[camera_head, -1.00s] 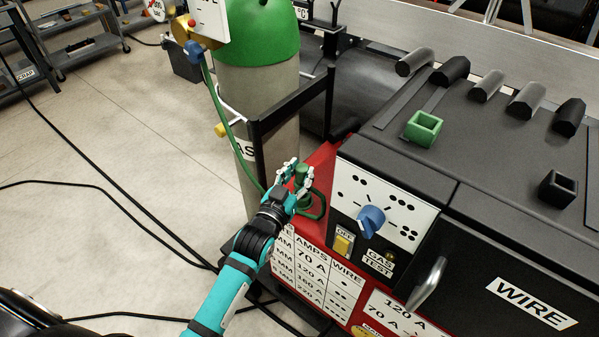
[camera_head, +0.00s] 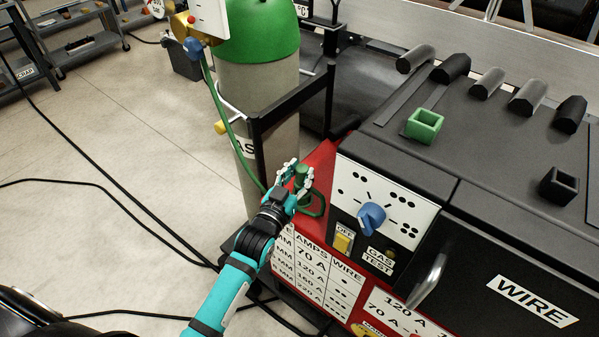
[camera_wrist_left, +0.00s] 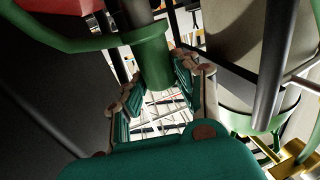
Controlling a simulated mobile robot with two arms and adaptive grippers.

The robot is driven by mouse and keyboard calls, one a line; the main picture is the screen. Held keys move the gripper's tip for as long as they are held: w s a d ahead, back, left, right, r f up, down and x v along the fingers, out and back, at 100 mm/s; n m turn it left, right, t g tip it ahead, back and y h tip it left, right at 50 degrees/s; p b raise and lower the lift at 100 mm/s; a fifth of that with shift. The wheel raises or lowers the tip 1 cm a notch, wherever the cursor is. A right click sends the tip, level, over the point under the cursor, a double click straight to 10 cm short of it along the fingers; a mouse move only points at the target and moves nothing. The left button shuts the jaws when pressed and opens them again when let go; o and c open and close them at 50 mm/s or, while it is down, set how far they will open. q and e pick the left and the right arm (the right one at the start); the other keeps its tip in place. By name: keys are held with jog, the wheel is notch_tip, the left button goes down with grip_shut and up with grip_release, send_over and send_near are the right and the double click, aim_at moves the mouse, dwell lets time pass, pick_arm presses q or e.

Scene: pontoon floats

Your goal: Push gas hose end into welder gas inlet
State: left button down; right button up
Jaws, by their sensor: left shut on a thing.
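My left gripper (camera_head: 294,178) is shut on the green gas hose end (camera_head: 302,173), low over the red left end of the welder (camera_head: 322,165). In the left wrist view the green hose end (camera_wrist_left: 152,58) stands between the two fingers (camera_wrist_left: 160,98), with a dark grey round part at its top. The green hose (camera_head: 228,125) runs down from the regulator on the gas cylinder to the gripper, and a green loop (camera_head: 318,204) shows just right of the fingers. I cannot make out the gas inlet, nor whether the hose end touches it. My right gripper is out of view.
The gas cylinder (camera_head: 270,95) with its green top stands behind the hand, beside a black frame (camera_head: 292,105). The welder panel with a blue knob (camera_head: 371,217) and yellow switch (camera_head: 343,243) is close on the right. Black cables (camera_head: 130,215) lie on the open floor.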

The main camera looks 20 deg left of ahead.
pick_arm(q)
jog(key=shift+f+b, duration=0.85)
jog(key=shift+f, duration=0.55)
jog(key=c, duration=0.9)
grip_release()
jog(key=s+a, duration=0.1)
jog(key=s, duration=1.1)
jog(key=shift+a, duration=0.2)
